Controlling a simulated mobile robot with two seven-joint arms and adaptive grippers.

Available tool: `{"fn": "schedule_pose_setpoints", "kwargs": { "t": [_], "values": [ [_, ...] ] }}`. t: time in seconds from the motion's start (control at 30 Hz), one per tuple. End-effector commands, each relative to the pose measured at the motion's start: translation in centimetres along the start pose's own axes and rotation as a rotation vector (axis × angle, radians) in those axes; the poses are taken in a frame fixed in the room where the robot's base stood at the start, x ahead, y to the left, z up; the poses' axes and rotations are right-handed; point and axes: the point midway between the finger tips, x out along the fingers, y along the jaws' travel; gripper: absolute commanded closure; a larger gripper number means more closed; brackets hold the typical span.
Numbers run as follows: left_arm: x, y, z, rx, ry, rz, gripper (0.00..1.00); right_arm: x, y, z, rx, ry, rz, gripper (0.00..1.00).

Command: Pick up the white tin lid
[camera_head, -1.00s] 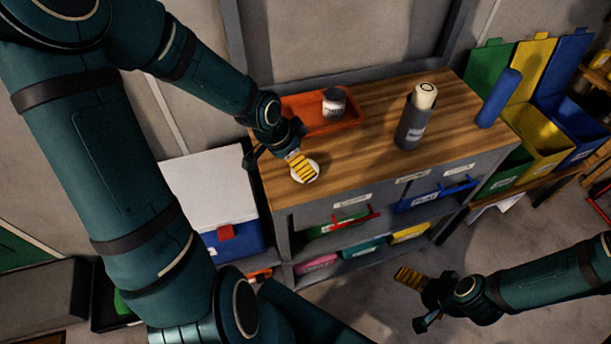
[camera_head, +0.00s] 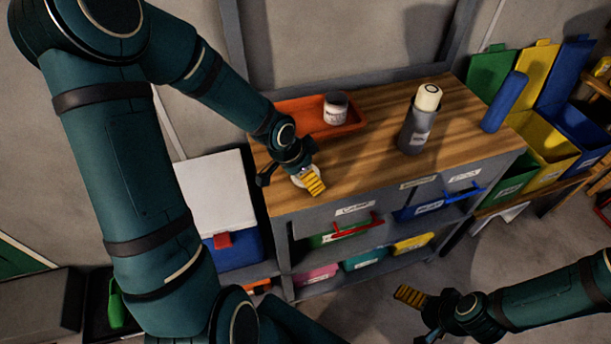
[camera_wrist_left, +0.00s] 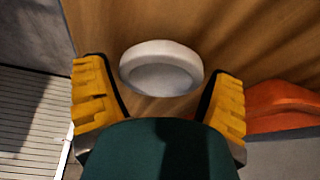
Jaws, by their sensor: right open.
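The white tin lid (camera_wrist_left: 161,68) is a round, shallow disc on the wooden top near its front left corner. In the head view the lid (camera_head: 296,171) is mostly hidden by my left gripper (camera_head: 313,183). In the left wrist view my left gripper (camera_wrist_left: 158,78) is open, its yellow-padded fingers on either side of the lid, with a gap to each. I cannot tell how far above the wood the fingertips are. My right gripper (camera_head: 412,297) is open and empty, low in front of the cabinet, away from the lid.
An orange tray (camera_head: 292,114) with a white-and-dark tin (camera_head: 336,107) stands behind the lid. A grey bottle with a cream cap (camera_head: 416,130) and a blue cylinder (camera_head: 504,102) stand to the right. The wooden top (camera_head: 375,150) is clear between lid and bottle.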

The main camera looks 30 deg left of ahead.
Motion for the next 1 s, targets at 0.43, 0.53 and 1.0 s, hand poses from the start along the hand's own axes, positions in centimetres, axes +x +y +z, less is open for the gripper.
{"fn": "schedule_pose_setpoints", "kwargs": {
  "t": [0.43, 0.53, 1.0],
  "values": [
    [-0.3, 0.0, -0.1, 0.000, 0.000, -0.001, 0.42, -0.2, -0.1, 0.0, 0.000, 0.000, 0.000, 0.00],
    [-1.3, -0.1, -0.5, -0.001, 0.000, -0.002, 0.42, -0.7, -0.3, 0.0, 0.001, 0.000, 0.000, 0.00],
    [-8.7, -0.1, -3.6, -0.001, 0.000, -0.002, 0.42, -3.9, -1.5, -1.2, 0.009, 0.023, 0.003, 0.00]
  ]
}}
